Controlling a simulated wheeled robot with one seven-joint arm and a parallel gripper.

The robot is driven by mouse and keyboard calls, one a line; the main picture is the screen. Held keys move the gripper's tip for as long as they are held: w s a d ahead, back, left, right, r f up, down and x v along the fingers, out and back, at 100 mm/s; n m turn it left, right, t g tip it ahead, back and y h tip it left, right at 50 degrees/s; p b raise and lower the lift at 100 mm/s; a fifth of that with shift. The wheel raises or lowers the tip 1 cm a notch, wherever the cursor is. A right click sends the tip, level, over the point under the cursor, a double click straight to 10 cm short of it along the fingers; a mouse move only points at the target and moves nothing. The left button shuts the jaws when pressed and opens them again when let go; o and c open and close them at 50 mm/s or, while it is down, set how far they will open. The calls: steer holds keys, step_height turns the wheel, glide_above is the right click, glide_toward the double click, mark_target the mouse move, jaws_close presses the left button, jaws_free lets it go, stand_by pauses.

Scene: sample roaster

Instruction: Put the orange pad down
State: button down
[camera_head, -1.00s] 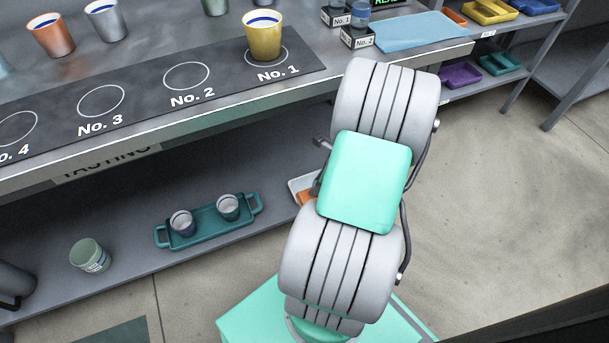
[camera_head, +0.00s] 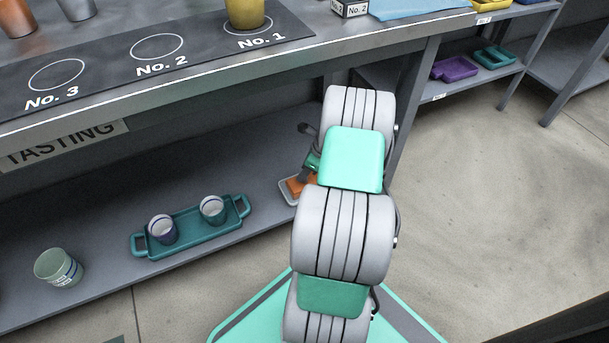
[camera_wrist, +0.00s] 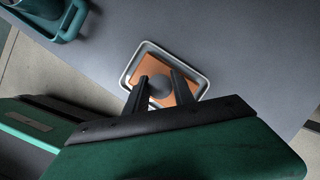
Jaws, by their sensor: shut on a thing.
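The orange pad (camera_wrist: 183,88) shows in the wrist view over a white-rimmed shallow tray (camera_wrist: 206,80), inside the tray's outline. I cannot tell whether it touches the tray's floor. My gripper (camera_wrist: 160,88) is shut on a dark round knob on top of the pad. In the head view the orange pad (camera_head: 294,187) and the tray (camera_head: 284,193) show only in part on the lower shelf, the rest hidden behind my arm. My gripper (camera_head: 306,176) is mostly hidden there too.
A teal tray (camera_head: 187,243) with two cups stands on the lower shelf (camera_head: 110,215) to the left; its end shows in the wrist view (camera_wrist: 68,33). A pale green cup (camera_head: 58,268) stands further left. The counter edge (camera_head: 200,82) runs above the shelf.

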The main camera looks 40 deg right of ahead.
steer(key=c, duration=1.1)
jaws_free()
steer(key=shift+f, duration=0.1)
steer(key=shift+o, duration=0.2)
steer(key=p+v, duration=0.6)
steer(key=v, duration=0.6)
steer(key=shift+p, duration=0.3)
